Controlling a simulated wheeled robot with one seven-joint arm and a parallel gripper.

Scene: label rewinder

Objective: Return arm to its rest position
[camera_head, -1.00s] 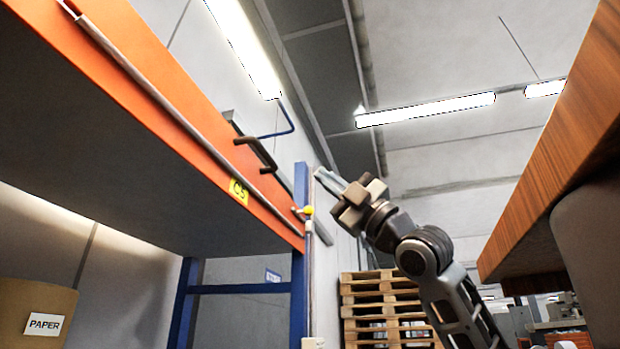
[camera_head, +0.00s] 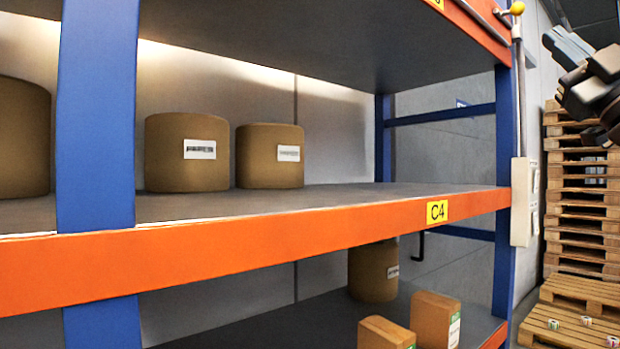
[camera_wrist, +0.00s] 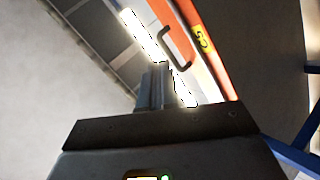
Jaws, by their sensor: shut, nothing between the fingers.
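My gripper (camera_head: 567,46) shows at the upper right edge of the head view, raised in front of the wall and above the stack of pallets. Its fingers are together and hold nothing. Most of my arm is outside the head view. In the wrist view my gripper (camera_wrist: 155,88) points toward the lit ceiling, with its closed fingers in the middle of the picture. An orange shelf beam (camera_wrist: 209,50) with a yellow label and a dark handle (camera_wrist: 176,50) lies beyond it; no contact shows.
A blue and orange rack (camera_head: 300,238) fills the left and middle, with brown rolls (camera_head: 187,153) on its shelf and boxes (camera_head: 436,318) below. A blue post (camera_head: 504,150) stands left of my gripper. Stacked wooden pallets (camera_head: 580,215) stand at the right.

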